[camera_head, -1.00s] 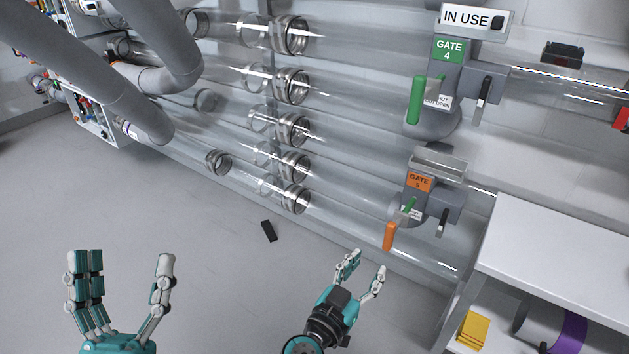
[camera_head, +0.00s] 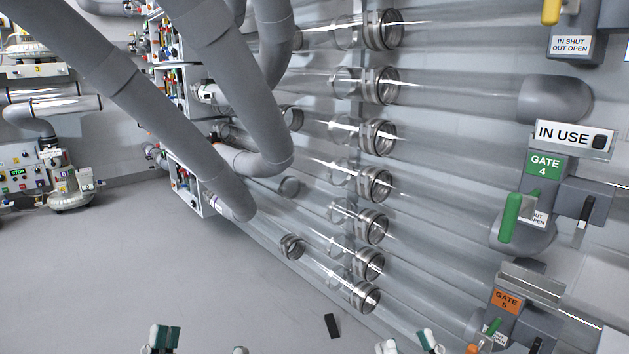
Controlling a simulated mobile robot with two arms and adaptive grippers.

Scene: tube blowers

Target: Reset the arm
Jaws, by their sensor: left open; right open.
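My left gripper (camera_head: 200,344) shows only its fingertips at the bottom edge, left of centre. The fingertips are apart with nothing between them. My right gripper (camera_head: 408,344) shows only its fingertips at the bottom edge, right of centre, also apart and empty. The rest of both hands and arms is out of the frame. Neither gripper is seen touching anything.
Clear tubes with metal collars (camera_head: 375,184) run along the wall. Gate 4 (camera_head: 544,168) with a green handle and gate 5 (camera_head: 506,300) are at the right. Large grey pipes (camera_head: 140,110) cross the upper left. A black block (camera_head: 332,326) lies on open grey floor (camera_head: 130,270).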

